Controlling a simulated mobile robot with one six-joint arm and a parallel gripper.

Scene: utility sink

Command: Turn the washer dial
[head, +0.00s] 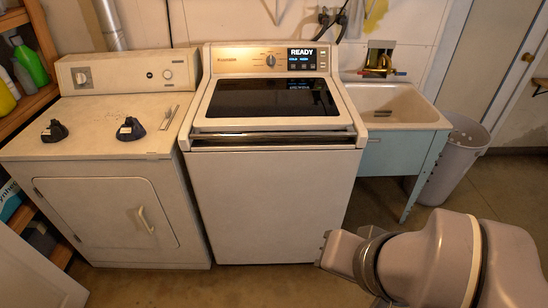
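The washer (275,200) is the white top-loader in the middle of the head view, with its dark glass lid closed. Its dial (270,60) is a small round knob on the brass-coloured left part of the back panel. A lit display (303,58) to the right of the dial reads "READY". My arm comes in at the lower right, in front of the washer and well below and away from the dial. My gripper (328,250) is at the arm's left end; its fingers do not show clearly enough to tell whether they are open or shut.
A dryer (110,195) with its own knobs and two dark objects on top stands left of the washer. A utility sink (395,105) and a grey bin (455,160) stand to the right. Shelves with bottles (30,62) line the left edge. The floor before the washer is clear.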

